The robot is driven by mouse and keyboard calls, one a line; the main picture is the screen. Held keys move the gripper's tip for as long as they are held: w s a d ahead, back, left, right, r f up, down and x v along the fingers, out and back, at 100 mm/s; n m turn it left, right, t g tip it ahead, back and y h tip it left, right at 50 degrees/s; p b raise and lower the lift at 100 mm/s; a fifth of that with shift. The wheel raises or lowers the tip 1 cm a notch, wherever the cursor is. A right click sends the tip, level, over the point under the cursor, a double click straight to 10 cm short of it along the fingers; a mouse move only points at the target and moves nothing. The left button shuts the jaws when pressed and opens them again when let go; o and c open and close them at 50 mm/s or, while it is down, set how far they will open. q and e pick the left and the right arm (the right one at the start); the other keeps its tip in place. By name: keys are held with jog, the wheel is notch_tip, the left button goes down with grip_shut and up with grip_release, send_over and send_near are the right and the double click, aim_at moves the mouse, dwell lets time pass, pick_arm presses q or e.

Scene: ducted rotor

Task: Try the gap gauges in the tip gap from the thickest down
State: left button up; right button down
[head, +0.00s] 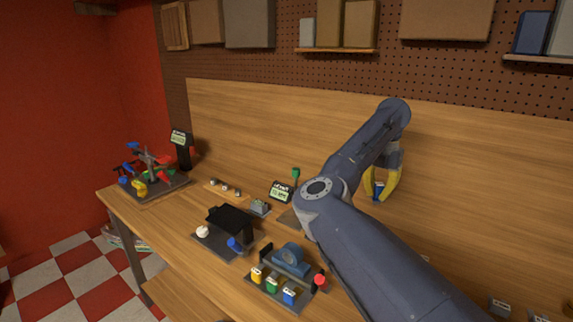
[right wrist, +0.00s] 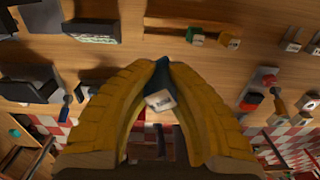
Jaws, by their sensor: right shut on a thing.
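My right gripper (head: 382,188) is raised above the back of the bench, in front of the wooden backboard. Its yellow fingers are shut on a dark blue block with a white label (right wrist: 160,98), held between the fingertips in the right wrist view. The label is too small to read. On the bench, a blue ring-shaped housing (head: 291,257) sits on a dark base. Along the front of this base stand small labelled blocks: yellow (head: 256,274), green (head: 271,285) and blue (head: 289,296). The tip gap cannot be made out. My left gripper is not in view.
A black box-like fixture (head: 230,222) with a blue handle stands left of the housing. A small display (head: 281,192) is behind. A stand with coloured arms (head: 148,168) is at the far left. A red knob (head: 320,281) is beside the housing.

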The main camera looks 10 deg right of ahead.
jog(key=shift+s+r+m, duration=0.1)
jog(key=shift+s+m, duration=0.15)
jog(key=shift+m, duration=0.65)
jog(key=s+d+r+m, duration=0.4)
jog(key=s+d+m, duration=0.1)
jog(key=s+m, duration=0.45)
jog(key=s+d+r+m, duration=0.45)
jog(key=s+m, duration=0.35)
jog(key=s, duration=0.3)
jog(key=s+a+r+m, duration=0.1)
jog(key=s+r+m, duration=0.1)
jog(key=s+m, duration=0.5)
jog(key=s+a+r+m, duration=0.2)
jog(key=s+m, duration=0.5)
jog(key=s, duration=0.7)
jog(key=shift+r+m, duration=0.35)
jog(key=shift+r, duration=0.25)
jog(key=shift+s, duration=0.1)
